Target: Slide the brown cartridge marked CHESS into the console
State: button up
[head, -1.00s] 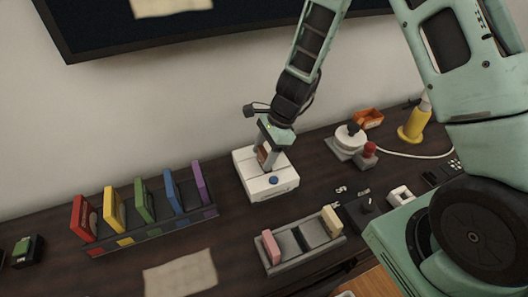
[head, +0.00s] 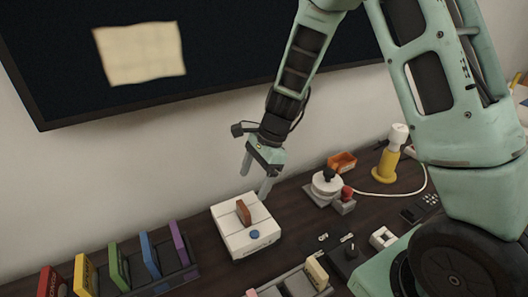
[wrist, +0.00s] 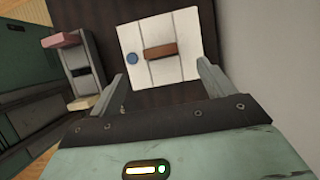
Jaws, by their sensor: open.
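The white console (head: 250,238) with a blue button stands on the dark tabletop in the head view; it also shows in the wrist view (wrist: 173,69). The brown cartridge (head: 243,211) stands upright in the console's top, its upper part sticking out; it shows as a brown bar in the wrist view (wrist: 161,51). Its marking cannot be read. My gripper (head: 256,184) is open and empty above the console, apart from the cartridge. In the wrist view the cartridge lies beyond and between the spread fingers.
A rack (head: 180,281) with several coloured cartridges stands at the lower left. A grey holder (head: 326,293) with a cream cartridge (head: 317,271) is at the bottom. A dark screen hangs behind.

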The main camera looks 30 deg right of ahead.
jog(key=v, duration=0.7)
jog(key=shift+r, duration=0.3)
jog(key=shift+d, duration=0.1)
